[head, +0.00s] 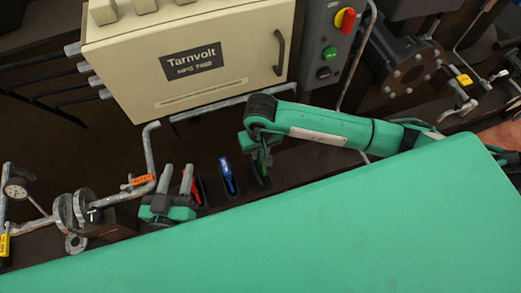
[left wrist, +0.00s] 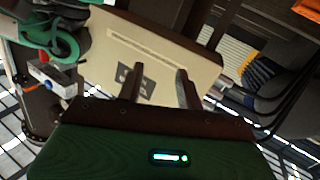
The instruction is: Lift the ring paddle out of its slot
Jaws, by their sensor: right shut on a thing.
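My right gripper (head: 259,158) points down at the right end of a row of slots. My left gripper (head: 177,172) is beside the red one, fingers up. In the left wrist view its two fingers (left wrist: 160,75) are apart with nothing between them.
A cream Tarnvolt cabinet (head: 185,75) hangs behind the slots, with a grey switch box (head: 330,45) at its right. Pipes (head: 150,150) and a gauge (head: 15,189) stand at the left. A flanged pump (head: 405,72) is at the back right.

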